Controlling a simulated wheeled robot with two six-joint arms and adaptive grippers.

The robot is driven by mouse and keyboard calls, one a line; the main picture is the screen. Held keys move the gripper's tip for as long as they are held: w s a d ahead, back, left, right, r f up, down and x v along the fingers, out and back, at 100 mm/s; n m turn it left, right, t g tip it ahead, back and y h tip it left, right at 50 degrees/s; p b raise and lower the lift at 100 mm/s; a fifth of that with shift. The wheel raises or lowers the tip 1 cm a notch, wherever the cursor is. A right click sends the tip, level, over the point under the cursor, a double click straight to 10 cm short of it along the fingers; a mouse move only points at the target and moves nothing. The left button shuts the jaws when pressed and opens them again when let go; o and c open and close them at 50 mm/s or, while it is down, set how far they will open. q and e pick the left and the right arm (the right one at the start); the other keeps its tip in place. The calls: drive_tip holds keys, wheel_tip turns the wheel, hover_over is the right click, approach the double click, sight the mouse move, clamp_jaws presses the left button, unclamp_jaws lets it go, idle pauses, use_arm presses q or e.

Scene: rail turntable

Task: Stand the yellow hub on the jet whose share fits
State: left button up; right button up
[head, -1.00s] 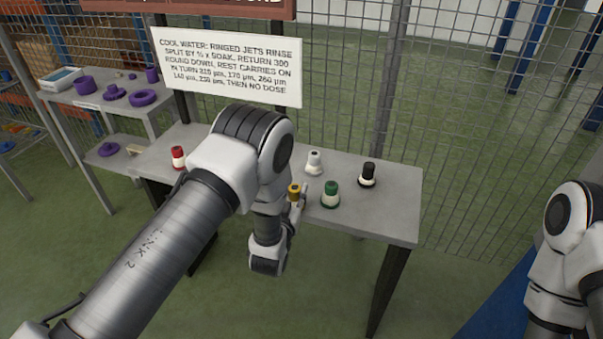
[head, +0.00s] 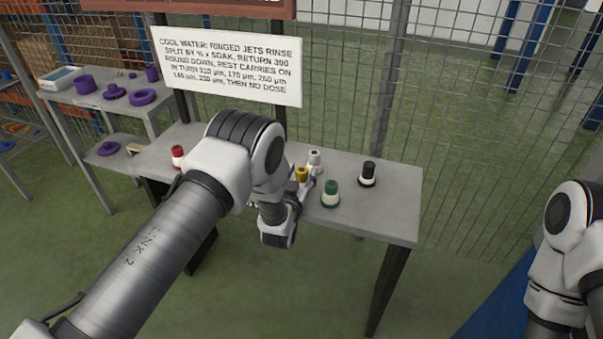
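The yellow hub (head: 301,174) is at my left gripper (head: 303,184), over the grey table. The gripper's fingers are small and partly hidden by my arm, but they appear closed on the hub. A white piece (head: 315,158) stands just behind and right of the hub. A green piece with a pale band (head: 330,193) stands to the right, and a black one with a pale band (head: 368,174) farther right. A red one (head: 178,156) stands at the left. I cannot tell which of these are jets. My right gripper is out of view.
A white sign (head: 228,67) about ringed jets hangs on the mesh fence; its smaller figures are blurred. The grey table (head: 395,215) is clear at its right end. A shelf at left (head: 120,110) holds purple parts (head: 143,97).

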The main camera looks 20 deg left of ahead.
sight(301, 181)
use_arm(q)
drive_tip(key=shift+s, duration=0.3)
drive_tip(key=shift+o, duration=0.5)
drive_tip(key=s, duration=0.7)
drive_tip(key=shift+s+d, duration=0.1)
drive_tip(key=shift+s, duration=0.1)
drive_tip(key=f+b, duration=0.1)
drive_tip(key=b, duration=0.4)
drive_tip(key=f+b, duration=0.2)
drive_tip(key=b, duration=0.3)
drive_tip(key=shift+s+d, duration=0.1)
drive_tip(key=shift+s, duration=0.2)
drive_tip(key=shift+w+r, duration=0.9)
drive_tip(key=shift+w, duration=0.05)
drive_tip(key=w, duration=0.6)
drive_tip(key=shift+a+r, duration=0.2)
drive_tip(key=shift+r, duration=0.15)
drive_tip(key=shift+w, duration=0.2)
clamp_jaws()
